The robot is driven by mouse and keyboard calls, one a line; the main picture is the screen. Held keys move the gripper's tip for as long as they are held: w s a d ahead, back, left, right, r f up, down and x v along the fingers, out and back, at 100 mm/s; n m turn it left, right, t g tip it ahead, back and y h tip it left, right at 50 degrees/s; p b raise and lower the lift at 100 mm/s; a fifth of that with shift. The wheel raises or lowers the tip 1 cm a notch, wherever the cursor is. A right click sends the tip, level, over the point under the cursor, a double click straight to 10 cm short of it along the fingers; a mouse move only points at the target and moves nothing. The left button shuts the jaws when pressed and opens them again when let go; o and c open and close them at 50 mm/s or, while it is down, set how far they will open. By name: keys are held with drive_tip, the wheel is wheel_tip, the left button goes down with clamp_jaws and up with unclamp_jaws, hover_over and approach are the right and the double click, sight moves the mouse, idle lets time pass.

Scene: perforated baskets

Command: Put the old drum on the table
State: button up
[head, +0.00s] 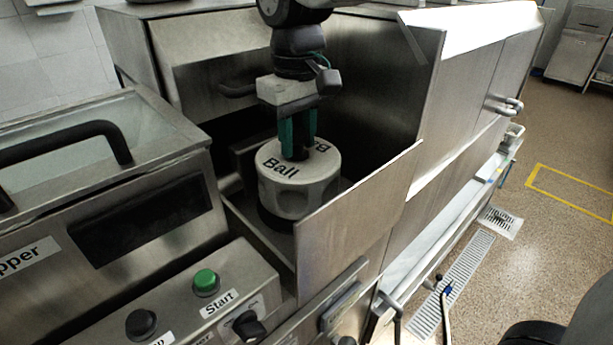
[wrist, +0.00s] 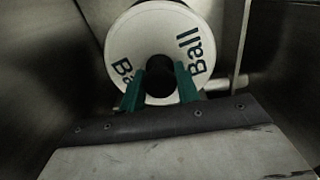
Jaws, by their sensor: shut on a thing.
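The drum (head: 290,192) is a whitish, faceted cylinder with "Ball" lettered on its top and a dark knob at the centre. It sits low inside a steel machine bay. My gripper (head: 297,150) comes down from above with its green fingers shut on the drum's knob. In the wrist view the drum's round lettered face (wrist: 158,28) shows with the dark knob (wrist: 159,76) between the green fingertips (wrist: 160,84). The drum's underside is hidden, so I cannot tell whether it touches the bay floor. I cannot make out a table in either view.
Steel walls close in the bay, with a front panel (head: 352,225) at its near right. A control panel with a green Start button (head: 206,281) and black knobs stands in front. A black-handled lid (head: 95,135) is at left. Open floor (head: 560,150) lies at right.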

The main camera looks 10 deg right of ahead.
sight(311, 163)
drive_tip(key=shift+r, duration=1.9)
wheel_tip(311, 163, up, 12)
drive_tip(key=s+d, duration=0.1)
drive_tip(key=s, duration=0.1)
drive_tip(key=shift+s+d+r, duration=0.2)
drive_tip(key=shift+s+d, duration=0.05)
drive_tip(key=shift+d, duration=0.1)
idle(0.4)
idle(0.5)
